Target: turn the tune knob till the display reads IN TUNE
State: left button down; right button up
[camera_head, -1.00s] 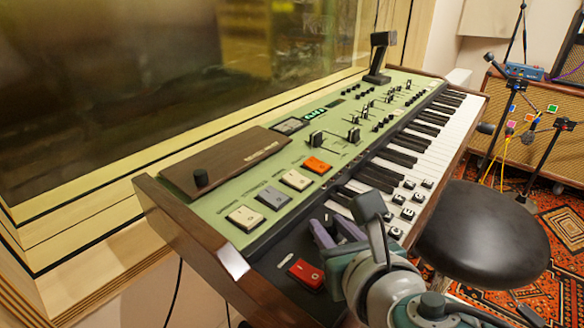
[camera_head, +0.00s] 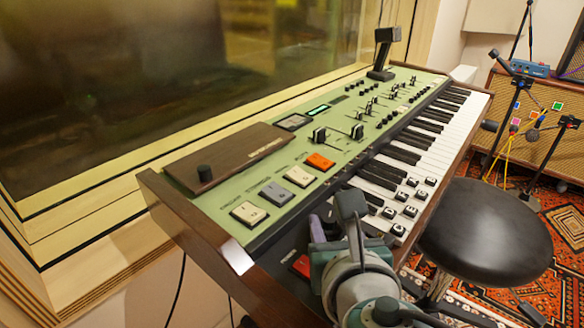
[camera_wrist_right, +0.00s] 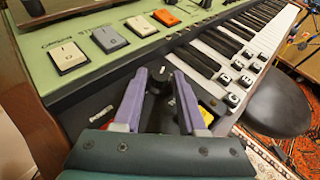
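The green-topped keyboard instrument (camera_head: 245,190) carries a small display (camera_head: 318,110), with a green strip too small to read in the head view. In the right wrist view a black knob (camera_wrist_right: 160,78), which looks like the tune knob, stands on the dark panel at the left end of the keys. My right gripper (camera_wrist_right: 160,92) is open, its two purple fingers on either side of the knob. I cannot tell whether they touch it. In the head view my right gripper (camera_head: 322,228) is over the same panel and hides the knob. My left gripper is not in view.
A red switch (camera_head: 301,266) is beside my right gripper. White, grey and orange rocker switches (camera_head: 300,176) line the panel above. A round black stool (camera_head: 485,230) stands close on the right. A window (camera_head: 130,80) runs behind the instrument.

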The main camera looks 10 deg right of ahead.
jog(key=shift+o, duration=1.3)
jog(key=shift+r, duration=0.1)
jog(key=shift+s+a+r+p, duration=0.1)
jog(key=shift+s+r+p, duration=0.1)
jog(key=shift+s+p, duration=0.2)
jog(key=p+v, duration=0.3)
jog(key=v, duration=0.6)
jog(key=shift+s+f, duration=0.1)
jog(key=shift+f, duration=0.05)
